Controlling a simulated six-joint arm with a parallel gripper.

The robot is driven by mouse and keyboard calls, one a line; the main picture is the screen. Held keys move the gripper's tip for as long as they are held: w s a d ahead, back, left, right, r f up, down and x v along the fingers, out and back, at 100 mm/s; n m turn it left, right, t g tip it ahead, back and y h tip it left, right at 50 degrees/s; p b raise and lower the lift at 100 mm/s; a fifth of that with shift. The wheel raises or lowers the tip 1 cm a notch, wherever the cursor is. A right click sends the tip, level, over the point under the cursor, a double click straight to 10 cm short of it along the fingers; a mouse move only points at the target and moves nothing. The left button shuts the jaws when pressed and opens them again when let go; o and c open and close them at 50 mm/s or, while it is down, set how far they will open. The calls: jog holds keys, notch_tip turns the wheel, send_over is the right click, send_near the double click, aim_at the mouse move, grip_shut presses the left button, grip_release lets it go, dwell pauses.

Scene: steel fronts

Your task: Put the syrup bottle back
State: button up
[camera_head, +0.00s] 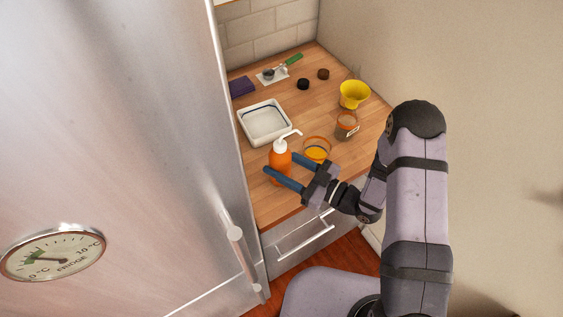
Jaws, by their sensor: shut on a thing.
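The syrup bottle looks like the orange bottle (280,156) with a white pump top and spout, upright near the left front of the wooden counter, beside the fridge. My gripper (281,167) reaches in from the right with its two blue fingers on either side of the bottle, shut on its body. The near finger covers part of the lower bottle, so I cannot tell whether its base touches the counter.
A white square tray (265,122) lies behind the bottle. A glass bowl with orange contents (316,153), a jar (347,127) and a yellow bowl (354,95) stand to the right. The steel fridge (120,130) bounds the left. Bare wood (274,204) shows at the front.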

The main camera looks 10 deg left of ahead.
jog(key=o, duration=0.8)
jog(key=shift+c, duration=0.2)
jog(key=b+v, duration=0.3)
jog(key=v, duration=0.7)
jog(key=shift+d+b, duration=0.35)
jog(key=shift+s+d, duration=0.3)
jog(key=shift+d, duration=0.3)
